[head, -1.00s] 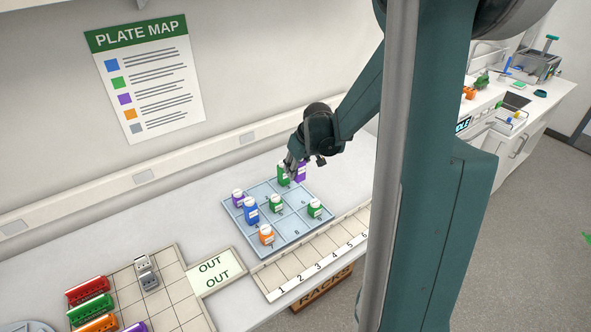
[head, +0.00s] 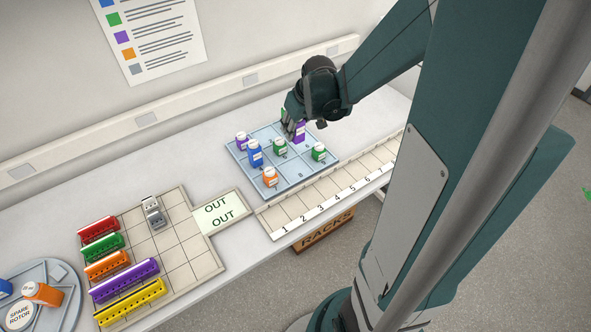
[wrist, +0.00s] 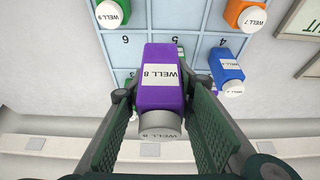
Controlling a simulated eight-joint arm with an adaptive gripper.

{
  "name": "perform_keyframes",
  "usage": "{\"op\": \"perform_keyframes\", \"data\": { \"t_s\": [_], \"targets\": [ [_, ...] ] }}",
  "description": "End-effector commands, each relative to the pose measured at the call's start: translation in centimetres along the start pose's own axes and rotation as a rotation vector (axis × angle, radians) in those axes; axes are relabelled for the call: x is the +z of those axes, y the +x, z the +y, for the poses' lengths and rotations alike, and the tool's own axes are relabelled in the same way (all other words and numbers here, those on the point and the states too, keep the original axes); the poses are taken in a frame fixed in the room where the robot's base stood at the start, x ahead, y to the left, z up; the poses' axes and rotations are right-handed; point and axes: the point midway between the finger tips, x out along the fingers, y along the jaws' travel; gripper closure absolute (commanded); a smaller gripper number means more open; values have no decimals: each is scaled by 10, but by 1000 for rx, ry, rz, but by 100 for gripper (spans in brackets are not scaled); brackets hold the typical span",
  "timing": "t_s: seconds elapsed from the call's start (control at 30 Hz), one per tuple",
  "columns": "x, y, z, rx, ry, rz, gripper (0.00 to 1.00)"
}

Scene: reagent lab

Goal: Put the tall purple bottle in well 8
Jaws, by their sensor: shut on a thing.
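The tall purple bottle (wrist: 161,97) has a grey cap and a label reading WELL 8. My gripper (wrist: 160,88) is shut on it, with one finger on each side in the wrist view. In the head view the purple bottle (head: 299,132) is under my gripper (head: 296,122), at the back right of the blue well tray (head: 318,167). I cannot tell whether its base touches the tray. Well 8 (head: 299,176) is the empty front middle cell, between an orange bottle (head: 270,177) and a green bottle (head: 319,152).
A green bottle (head: 284,114) stands close beside the held bottle, partly hidden. Blue (head: 255,154), small purple (head: 242,141) and middle green (head: 280,147) bottles occupy other wells. A numbered rack strip (head: 330,187) lies in front, and colored racks (head: 124,280) sit at left.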

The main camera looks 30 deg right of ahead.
Motion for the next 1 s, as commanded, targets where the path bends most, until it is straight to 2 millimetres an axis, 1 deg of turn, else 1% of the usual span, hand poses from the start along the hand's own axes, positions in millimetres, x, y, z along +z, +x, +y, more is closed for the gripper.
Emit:
{"op": "perform_keyframes", "data": {
  "t_s": [0.03, 0.1, 0.3, 0.5, 0.8, 1.0],
  "targets": [
    [7, -2, -7, 0, -1, 0, 87],
    [15, -5, -14, 0, 0, 0, 87],
    [30, -10, -27, 1, 1, 0, 87],
    [34, -12, -31, 1, 1, 0, 87],
    [34, -11, -31, 1, 2, 0, 87],
    [37, -3, -31, 1, 2, 0, 87]
  ]
}}
